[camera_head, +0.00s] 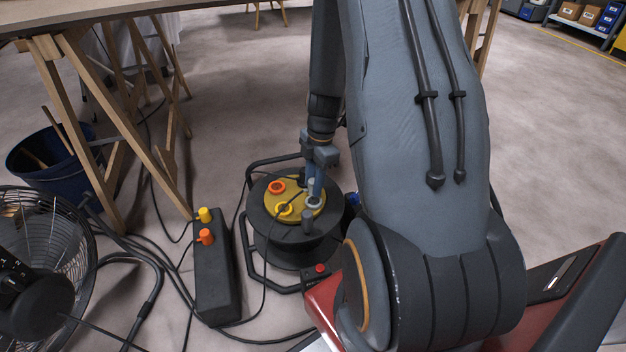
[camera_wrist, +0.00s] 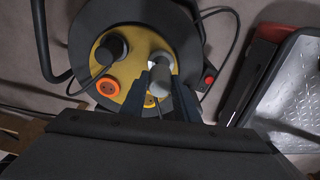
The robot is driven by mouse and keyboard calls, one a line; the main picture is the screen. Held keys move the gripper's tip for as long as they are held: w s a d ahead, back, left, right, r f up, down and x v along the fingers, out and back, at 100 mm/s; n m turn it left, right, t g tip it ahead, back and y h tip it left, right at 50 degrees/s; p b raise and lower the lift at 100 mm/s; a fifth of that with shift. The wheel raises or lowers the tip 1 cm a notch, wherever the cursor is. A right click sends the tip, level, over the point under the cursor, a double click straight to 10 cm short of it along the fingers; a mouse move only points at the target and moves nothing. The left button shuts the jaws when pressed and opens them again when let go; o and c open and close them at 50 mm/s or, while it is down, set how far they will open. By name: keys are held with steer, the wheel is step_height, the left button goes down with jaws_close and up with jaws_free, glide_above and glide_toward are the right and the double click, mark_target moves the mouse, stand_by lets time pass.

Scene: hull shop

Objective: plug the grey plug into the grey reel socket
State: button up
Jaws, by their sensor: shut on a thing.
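The cable reel (camera_head: 262,225) stands on the floor with a yellow face that carries coloured sockets. The grey reel socket (camera_head: 315,203) is at the right of that face. My gripper (camera_head: 315,188) points down over it, shut on the grey plug (camera_head: 311,185). In the wrist view, a light grey rounded end of the plug (camera_wrist: 161,60) shows by the fingertips, over the reel face. The fingers partly hide the socket, and I cannot tell whether the plug touches it or sits in it.
The reel face also has an orange socket (camera_head: 277,187), a yellow socket (camera_head: 284,208) and a dark plug (camera_wrist: 112,47). A power strip (camera_head: 213,265), loose cables, a fan (camera_head: 40,270) and a blue bucket (camera_head: 60,160) stand left.

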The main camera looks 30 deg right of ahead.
steer(key=shift+f+b, duration=1)
steer(key=shift+f, duration=0.5)
steer(key=shift+f, duration=0.6)
stand_by(1.4)
steer(key=o, duration=1.1)
steer(key=shift+r, duration=0.1)
steer(key=shift+d+r+p, duration=0.15)
steer(key=shift+r+p, duration=0.35)
steer(key=shift+r, duration=0.75)
steer(key=shift+d+r+p, duration=0.2)
steer(key=shift+r+p, duration=0.3)
steer(key=shift+r, duration=0.8)
steer(key=shift+d+r+p, duration=0.15)
steer(key=shift+r+p, duration=0.35)
steer(key=shift+r, duration=0.75)
